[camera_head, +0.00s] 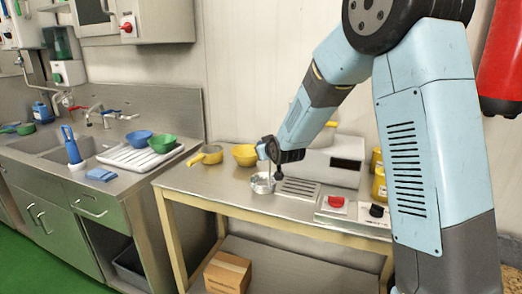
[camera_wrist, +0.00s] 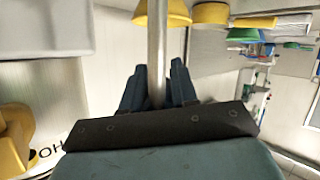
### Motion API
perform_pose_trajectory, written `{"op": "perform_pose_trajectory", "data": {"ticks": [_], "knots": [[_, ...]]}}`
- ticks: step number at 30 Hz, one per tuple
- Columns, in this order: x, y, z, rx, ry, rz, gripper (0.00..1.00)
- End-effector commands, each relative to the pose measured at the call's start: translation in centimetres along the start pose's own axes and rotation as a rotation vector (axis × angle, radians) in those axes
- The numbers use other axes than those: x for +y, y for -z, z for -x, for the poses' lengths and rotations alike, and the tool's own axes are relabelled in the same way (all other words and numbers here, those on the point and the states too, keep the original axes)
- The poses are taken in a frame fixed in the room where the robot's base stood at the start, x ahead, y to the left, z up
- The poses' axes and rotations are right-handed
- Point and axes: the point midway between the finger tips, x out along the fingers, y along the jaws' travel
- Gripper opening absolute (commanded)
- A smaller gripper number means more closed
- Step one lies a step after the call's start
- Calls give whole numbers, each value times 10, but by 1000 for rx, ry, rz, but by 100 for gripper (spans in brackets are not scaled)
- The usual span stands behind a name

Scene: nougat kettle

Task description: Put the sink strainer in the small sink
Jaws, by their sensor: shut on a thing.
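My gripper (camera_head: 277,174) is low over the steel table (camera_head: 225,192) on the right, fingers pointing down. In the wrist view my gripper (camera_wrist: 157,92) is shut on a pale metal rod (camera_wrist: 157,45), which runs out of the top of the picture. A small round silver thing (camera_head: 262,184), which looks like the sink strainer, is just left of and below the fingers, at the table top. The join between rod and strainer is not clear. On the left counter are a larger sink (camera_head: 40,142) and a smaller sink (camera_head: 88,146) beside it.
A yellow pan (camera_head: 210,155) and yellow bowl (camera_head: 244,154) stand behind my gripper. A drain grate (camera_head: 298,188) and a grey machine (camera_head: 336,162) are to its right. A white drainer (camera_head: 128,157) with blue and green bowls and a blue cloth (camera_head: 101,175) flank the smaller sink.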

Motion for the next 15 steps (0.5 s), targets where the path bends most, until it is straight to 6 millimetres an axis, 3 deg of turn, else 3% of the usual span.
{"op": "perform_pose_trajectory", "data": {"ticks": [9,10,15], "knots": [[-1,-1,-1,3,0,0,0],[-1,-1,-1,2,0,0,30],[-1,-1,-1,2,0,0,46]]}}
